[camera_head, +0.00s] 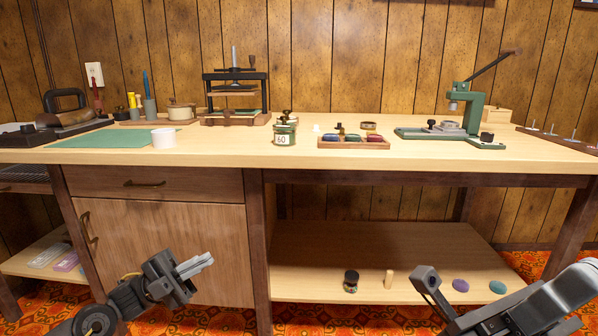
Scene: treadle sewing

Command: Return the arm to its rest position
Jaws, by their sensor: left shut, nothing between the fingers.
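My left gripper (197,264) is at the lower left, in front of the wooden cabinet door. Its light grey fingers are closed together with nothing between them. It points up and to the right, below the bench top and apart from the furniture. Part of my right arm (545,301) shows at the lower right, in front of the lower shelf and the patterned floor. No fingers of my right gripper can be made out.
The wooden bench top (345,156) carries a green mat (112,139), white cup (163,138), dark press (236,95), labelled jar (285,133), tray (353,144) of coloured pieces and green lever press (472,113). The lower shelf (330,255) holds several small items.

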